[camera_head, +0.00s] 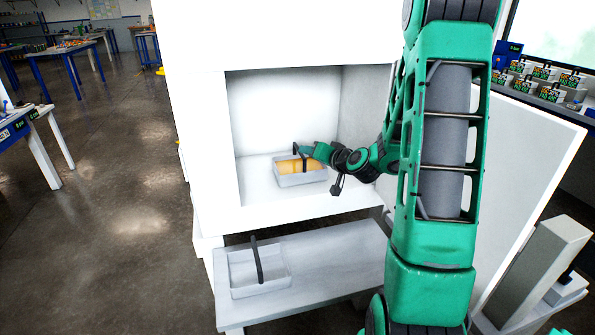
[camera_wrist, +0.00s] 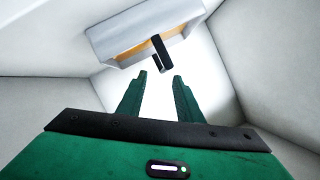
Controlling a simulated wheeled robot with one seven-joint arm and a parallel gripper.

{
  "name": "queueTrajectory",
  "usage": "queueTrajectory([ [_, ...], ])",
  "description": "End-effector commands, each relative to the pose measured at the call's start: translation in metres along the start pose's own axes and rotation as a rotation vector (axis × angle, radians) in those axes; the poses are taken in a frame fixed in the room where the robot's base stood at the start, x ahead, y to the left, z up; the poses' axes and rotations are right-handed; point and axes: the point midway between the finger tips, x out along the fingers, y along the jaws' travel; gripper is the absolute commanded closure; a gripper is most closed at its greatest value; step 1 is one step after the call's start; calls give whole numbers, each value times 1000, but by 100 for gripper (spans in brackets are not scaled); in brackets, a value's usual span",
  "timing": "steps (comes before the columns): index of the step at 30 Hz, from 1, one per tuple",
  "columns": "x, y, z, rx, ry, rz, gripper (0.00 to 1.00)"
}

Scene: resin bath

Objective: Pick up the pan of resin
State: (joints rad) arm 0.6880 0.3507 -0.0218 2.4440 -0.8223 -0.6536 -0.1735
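The pan of resin (camera_head: 300,179) is a shallow light-grey pan with amber resin and a dark upright handle. It stands on the floor of the open white chamber. In the wrist view the pan (camera_wrist: 115,33) is at the top, with its black handle (camera_wrist: 160,52) jutting toward me. My gripper (camera_wrist: 159,76) is open and empty. Its two green fingers lie either side of the handle's line, with the handle just beyond the tips. In the head view my gripper (camera_head: 312,151) is beside the pan's handle, inside the chamber; contact is hard to tell there.
A second pan (camera_head: 258,283), empty-looking with a dark handle, stands on a light bench (camera_head: 340,262) below the chamber. The chamber's side walls and ceiling close in around my arm. An open white door (camera_head: 530,140) stands to the right. The floor at left is clear.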

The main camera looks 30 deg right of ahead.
Motion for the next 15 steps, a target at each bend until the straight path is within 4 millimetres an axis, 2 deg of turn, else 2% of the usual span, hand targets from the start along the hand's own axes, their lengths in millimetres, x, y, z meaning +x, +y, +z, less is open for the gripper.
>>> queueTrajectory([
  [3,14,-1,0,-1,0,-1,67],
  [10,29,-4,2,-2,-2,-3,67],
  [15,52,-10,5,-2,-2,-3,67],
])
